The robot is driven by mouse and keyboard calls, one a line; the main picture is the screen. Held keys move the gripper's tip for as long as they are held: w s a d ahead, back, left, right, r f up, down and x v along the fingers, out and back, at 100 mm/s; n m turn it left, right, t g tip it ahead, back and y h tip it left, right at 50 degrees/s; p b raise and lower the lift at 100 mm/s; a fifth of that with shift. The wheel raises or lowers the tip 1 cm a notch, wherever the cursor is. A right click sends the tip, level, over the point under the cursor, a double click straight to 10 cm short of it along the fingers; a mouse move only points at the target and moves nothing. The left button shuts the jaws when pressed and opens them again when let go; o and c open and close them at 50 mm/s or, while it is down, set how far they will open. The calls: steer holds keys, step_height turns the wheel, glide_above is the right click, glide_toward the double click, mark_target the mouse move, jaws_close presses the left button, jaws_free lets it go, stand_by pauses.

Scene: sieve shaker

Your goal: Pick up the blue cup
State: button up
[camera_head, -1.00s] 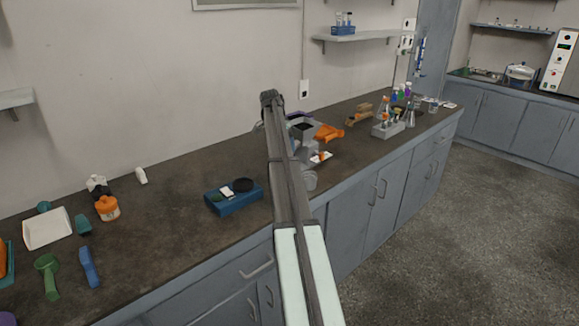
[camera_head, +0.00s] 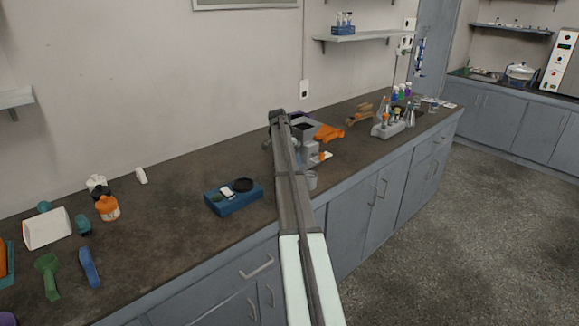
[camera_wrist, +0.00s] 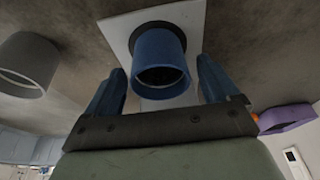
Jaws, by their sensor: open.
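The blue cup (camera_wrist: 160,62) shows in the wrist view at the upper middle, with its round rim toward the camera and a white square surface (camera_wrist: 118,32) behind it. My gripper (camera_wrist: 163,85) is open, with one blue finger on each side of the cup. The cup lies between and a little beyond the fingers, with a gap visible on both sides. I cannot tell how deep the cup sits between them.
A grey cup (camera_wrist: 27,65) stands left of the blue cup in the wrist view, and a purple object (camera_wrist: 286,118) lies at the right.

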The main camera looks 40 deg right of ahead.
steer(key=shift+c, duration=0.3)
steer(key=shift+r, duration=0.1)
steer(key=c, duration=1.1)
